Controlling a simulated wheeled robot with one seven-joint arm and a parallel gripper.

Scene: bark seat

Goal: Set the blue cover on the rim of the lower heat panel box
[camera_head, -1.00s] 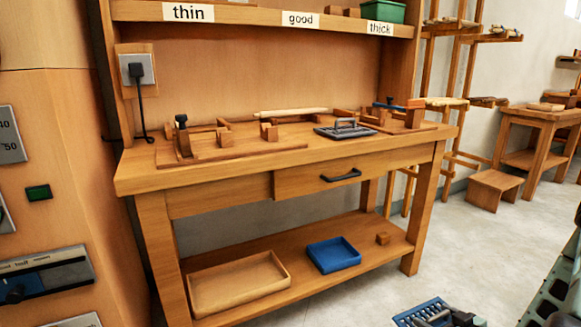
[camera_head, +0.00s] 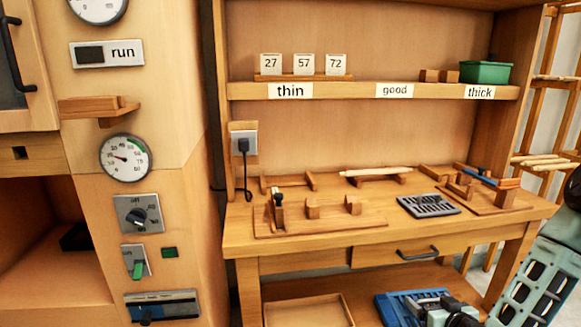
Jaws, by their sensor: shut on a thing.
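My gripper (camera_head: 437,308) is at the bottom edge of the head view, right of centre, and is partly cut off. It is shut on the blue cover (camera_head: 393,311), a ribbed blue piece on its left side. The jaw contact is hard to make out. At the lower left, the wooden cabinet carries a low panel box (camera_head: 162,307) with a blue strip and a dark knob. This looks like the lower heat panel box, but its lettering is not readable here. My gripper is well to the right of it, and the cover is apart from it.
A workbench (camera_head: 310,247) with wooden blocks and a dark slotted plate (camera_head: 428,205) stands behind my gripper. A shallow wooden tray (camera_head: 310,311) lies on its lower shelf. The cabinet has dials, switches and a small ledge (camera_head: 98,107). An open recess (camera_head: 50,255) is at far left.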

